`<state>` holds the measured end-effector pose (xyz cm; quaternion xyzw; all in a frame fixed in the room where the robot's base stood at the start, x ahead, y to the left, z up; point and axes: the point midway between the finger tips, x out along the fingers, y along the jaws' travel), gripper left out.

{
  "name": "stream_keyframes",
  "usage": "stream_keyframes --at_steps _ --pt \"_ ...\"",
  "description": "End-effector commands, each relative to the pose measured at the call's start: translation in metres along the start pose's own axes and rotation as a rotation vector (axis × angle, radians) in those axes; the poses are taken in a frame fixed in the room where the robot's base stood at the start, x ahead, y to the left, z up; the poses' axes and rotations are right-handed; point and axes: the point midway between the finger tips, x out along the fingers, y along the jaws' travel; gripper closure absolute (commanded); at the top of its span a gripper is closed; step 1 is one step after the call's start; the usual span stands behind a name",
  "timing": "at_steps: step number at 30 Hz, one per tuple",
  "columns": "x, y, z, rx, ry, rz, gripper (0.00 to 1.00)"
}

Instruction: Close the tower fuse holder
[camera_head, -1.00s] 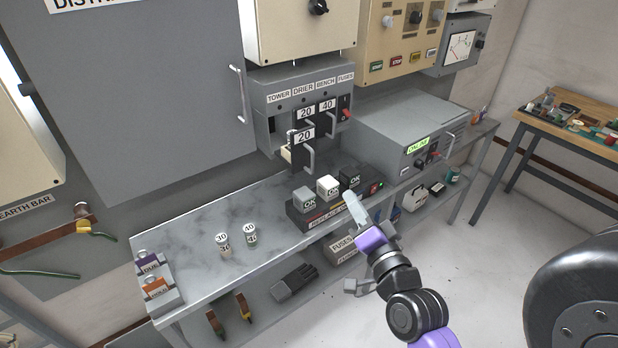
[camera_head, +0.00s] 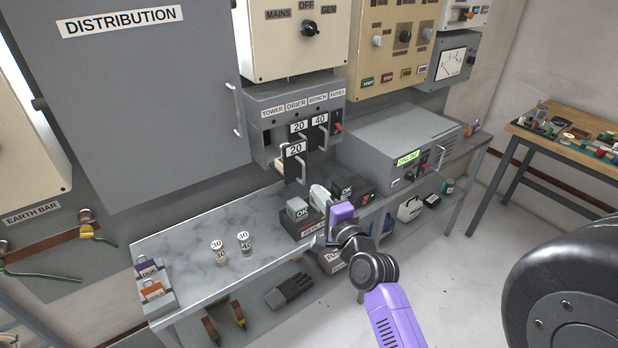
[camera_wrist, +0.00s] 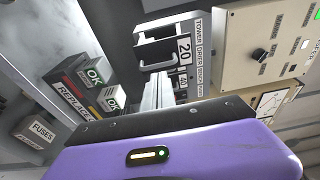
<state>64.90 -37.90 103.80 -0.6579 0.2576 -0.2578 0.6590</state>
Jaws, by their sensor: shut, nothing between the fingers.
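The tower fuse holder (camera_head: 294,162) is a dark block labelled 20 with a pale metal handle. It hangs open, lowered and forward of the grey fuse box (camera_head: 258,100), whose slot under the TOWER label is dark. In the wrist view the holder (camera_wrist: 150,52) shows with its handle, just beyond the fingers. My gripper (camera_head: 317,192) is shut and empty, below and to the right of the holder, over the bench by the fuse tester blocks. In the wrist view the closed fingers (camera_wrist: 159,92) point towards the fuse box. Whether they touch the holder is unclear.
The drier holder (camera_head: 299,127) and bench holder (camera_head: 319,122) sit in the box. Two fuses (camera_head: 231,248) stand on clear bench at left. A grey ONLINE unit (camera_head: 395,150) is at right.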

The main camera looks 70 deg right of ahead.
Motion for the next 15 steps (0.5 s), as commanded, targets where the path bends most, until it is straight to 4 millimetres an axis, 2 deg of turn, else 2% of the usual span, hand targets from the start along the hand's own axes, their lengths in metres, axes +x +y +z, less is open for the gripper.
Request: stream_keyframes --at_steps 1,6,10,15 --pt "0.011 -0.003 -0.001 0.0 0.001 -0.001 1.0" --pt "0.039 -0.003 0.0 -0.001 0.0 -0.002 1.0" --pt "0.052 -0.001 0.0 -0.002 0.0 -0.001 1.0" --pt "0.06 0.0 0.0 -0.002 0.0 0.0 1.0"
